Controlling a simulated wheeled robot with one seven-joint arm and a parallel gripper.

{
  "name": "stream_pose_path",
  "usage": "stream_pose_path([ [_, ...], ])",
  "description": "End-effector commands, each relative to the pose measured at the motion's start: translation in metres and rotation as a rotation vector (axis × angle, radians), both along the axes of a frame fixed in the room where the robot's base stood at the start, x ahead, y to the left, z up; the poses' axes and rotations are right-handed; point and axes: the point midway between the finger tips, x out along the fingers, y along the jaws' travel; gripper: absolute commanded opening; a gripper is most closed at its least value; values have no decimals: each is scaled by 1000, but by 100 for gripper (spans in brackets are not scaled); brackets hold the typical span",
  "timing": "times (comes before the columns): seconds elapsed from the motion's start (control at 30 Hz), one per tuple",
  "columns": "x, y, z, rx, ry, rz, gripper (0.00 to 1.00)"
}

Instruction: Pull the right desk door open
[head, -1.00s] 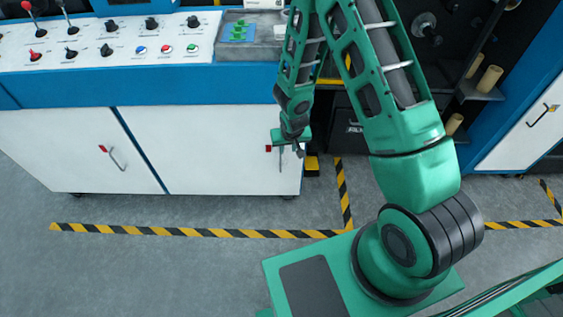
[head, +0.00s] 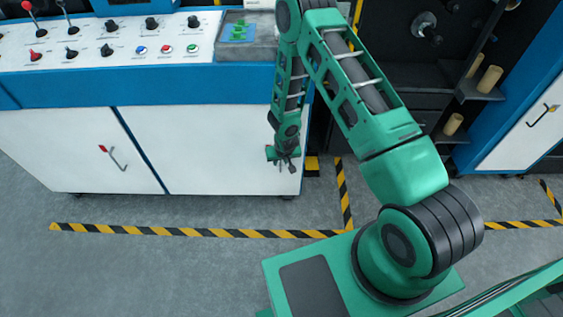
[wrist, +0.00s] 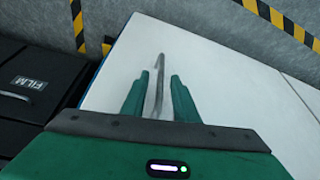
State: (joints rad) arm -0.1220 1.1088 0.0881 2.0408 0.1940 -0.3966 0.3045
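The white right desk door (head: 205,150) looks closed, flush with the white left desk door (head: 75,145). My gripper (head: 288,167) is at the right door's right edge and hides its handle in the head view. In the wrist view the right door (wrist: 220,75) fills the middle. The grey bar handle (wrist: 159,62) shows between the two green fingers of my gripper (wrist: 160,76). The fingers are open, with a gap on each side of the bar. I cannot tell how deep the bar sits between them.
The left door has its own handle (head: 117,158) with a red piece. A control panel (head: 110,42) tops the desk. Yellow-black floor tape (head: 190,232) runs in front, with clear grey floor between. A black box marked FILM (wrist: 30,85) stands beside the desk.

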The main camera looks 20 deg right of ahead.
Motion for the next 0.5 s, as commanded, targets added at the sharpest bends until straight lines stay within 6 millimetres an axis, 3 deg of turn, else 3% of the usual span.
stream_pose_path([
  [0.4, 3, -1, -7, 0, 0, 0, 27],
  [0.5, 3, -1, -7, 0, 0, 0, 6],
])
